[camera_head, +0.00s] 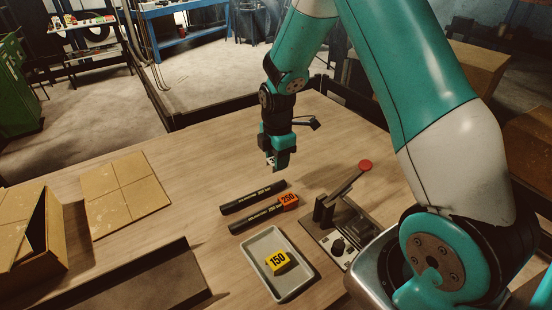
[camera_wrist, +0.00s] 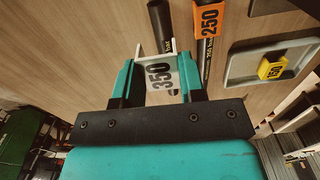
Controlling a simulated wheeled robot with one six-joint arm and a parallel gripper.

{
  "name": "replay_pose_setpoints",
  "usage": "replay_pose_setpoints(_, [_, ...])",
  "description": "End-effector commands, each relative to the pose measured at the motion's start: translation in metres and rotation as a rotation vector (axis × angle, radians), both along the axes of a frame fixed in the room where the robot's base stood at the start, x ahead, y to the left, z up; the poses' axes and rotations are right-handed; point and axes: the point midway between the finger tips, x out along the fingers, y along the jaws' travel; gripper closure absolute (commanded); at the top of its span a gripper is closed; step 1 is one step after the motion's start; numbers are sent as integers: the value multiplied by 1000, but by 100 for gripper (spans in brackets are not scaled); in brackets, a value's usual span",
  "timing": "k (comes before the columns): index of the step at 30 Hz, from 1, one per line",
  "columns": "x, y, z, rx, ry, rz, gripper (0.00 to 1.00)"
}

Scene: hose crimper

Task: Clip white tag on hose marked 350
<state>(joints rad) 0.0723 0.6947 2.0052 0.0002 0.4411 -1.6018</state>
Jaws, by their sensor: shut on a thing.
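My gripper (camera_head: 277,163) is above the table, beyond the hoses. In the wrist view my gripper (camera_wrist: 158,72) is shut on a white tag marked 350 (camera_wrist: 161,76), held between both fingers. A bare black hose (camera_head: 252,198) lies flat on the table; its printed label is too small to read. It also shows in the wrist view (camera_wrist: 160,18), partly hidden behind the white tag. A second black hose (camera_head: 257,217) lies beside it and carries an orange tag marked 250 (camera_head: 289,200). I cannot tell how far the white tag is from the bare hose.
A grey tray (camera_head: 253,279) holds a yellow tag marked 150 (camera_head: 277,262). A crimper with a red-knobbed lever (camera_head: 350,180) stands right of the hoses. A cardboard box (camera_head: 28,235) and a flat cardboard sheet (camera_head: 122,190) lie at left. The table between sheet and hoses is clear.

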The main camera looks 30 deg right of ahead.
Motion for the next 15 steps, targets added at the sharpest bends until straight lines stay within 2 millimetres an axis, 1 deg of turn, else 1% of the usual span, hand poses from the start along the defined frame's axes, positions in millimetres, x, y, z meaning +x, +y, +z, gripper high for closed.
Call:
replay_pose_setpoints(8, [0,2,-23,0,0,3,88])
replay_pose_setpoints(15, [0,1,-49,0,1,2,88])
